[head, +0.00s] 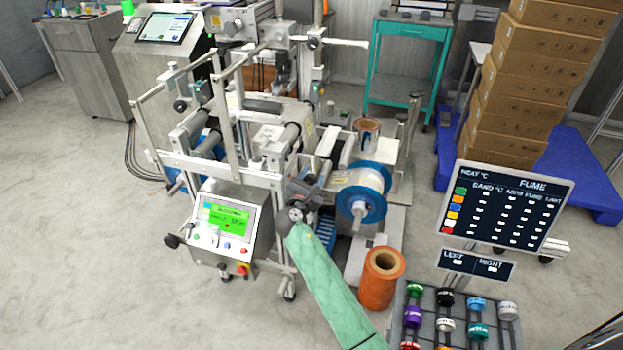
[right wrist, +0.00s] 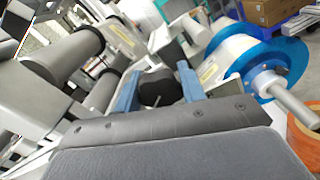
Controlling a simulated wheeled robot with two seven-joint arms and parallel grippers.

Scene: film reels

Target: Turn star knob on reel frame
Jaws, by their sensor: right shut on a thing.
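The black star knob (right wrist: 155,90) shows in the right wrist view between the two blue fingers of my right gripper (right wrist: 155,90). The fingers stand on either side of it and are shut on it. In the head view my right gripper (head: 303,194) is at the front of the reel frame (head: 260,180), just right of the green-screen control box, and the knob is too hidden there to make out. My right arm in its green sleeve comes up from the bottom. My left gripper is not in view.
A film reel with blue flanges (head: 361,196) sits on a shaft to the right of my right gripper. An orange roll (head: 381,278) stands on the floor beside my forearm. The control box (head: 222,228) is close on the left. A rack of coloured rolls (head: 455,320) stands at lower right.

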